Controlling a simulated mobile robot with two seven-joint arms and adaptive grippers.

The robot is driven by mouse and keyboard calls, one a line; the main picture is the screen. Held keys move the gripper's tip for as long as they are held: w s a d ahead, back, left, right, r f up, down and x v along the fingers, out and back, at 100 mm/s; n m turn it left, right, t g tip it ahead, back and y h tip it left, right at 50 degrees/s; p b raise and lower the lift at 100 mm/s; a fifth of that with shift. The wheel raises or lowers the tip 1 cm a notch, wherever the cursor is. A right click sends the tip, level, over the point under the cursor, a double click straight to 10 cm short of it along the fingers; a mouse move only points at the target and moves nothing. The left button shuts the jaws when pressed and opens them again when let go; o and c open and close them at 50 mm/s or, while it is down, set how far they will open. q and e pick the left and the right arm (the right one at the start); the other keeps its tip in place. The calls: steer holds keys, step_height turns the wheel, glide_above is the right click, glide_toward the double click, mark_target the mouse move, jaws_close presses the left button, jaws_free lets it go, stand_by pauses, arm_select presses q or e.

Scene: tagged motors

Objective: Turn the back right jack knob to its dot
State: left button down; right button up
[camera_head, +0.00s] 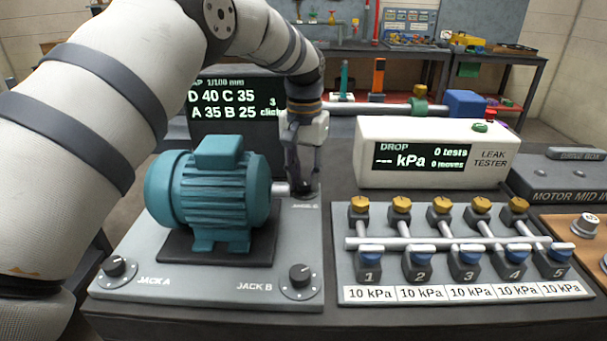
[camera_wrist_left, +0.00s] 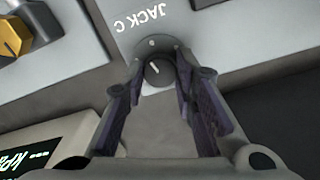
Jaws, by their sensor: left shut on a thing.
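The back right jack knob, Jack C, is a dark round knob (camera_wrist_left: 157,73) with a short white pointer line, seen in the left wrist view. A pale dot (camera_wrist_left: 152,43) lies on the dark ring beside it. The pointer slants a little to the side of the dot. My left gripper (camera_wrist_left: 159,67) is shut on the knob, with a finger on each side. In the head view my left gripper (camera_head: 303,185) reaches down behind the motor shaft and mostly hides the knob. My right gripper is not in view.
The teal motor (camera_head: 210,190) stands on the grey plate (camera_head: 190,288), close left of my gripper. Knobs Jack A (camera_head: 115,267) and Jack B (camera_head: 300,275) are at the front. The display (camera_head: 235,110) reads D 40, C 35, A 35, B 25. The leak tester (camera_head: 430,155) is at right.

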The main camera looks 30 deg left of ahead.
mark_target(304, 182)
arm_select(q)
steer(key=shift+m, duration=1.3)
steer(key=c, duration=1.3)
jaws_free()
step_height(304, 182, up, 12)
steer(key=shift+f, duration=0.1)
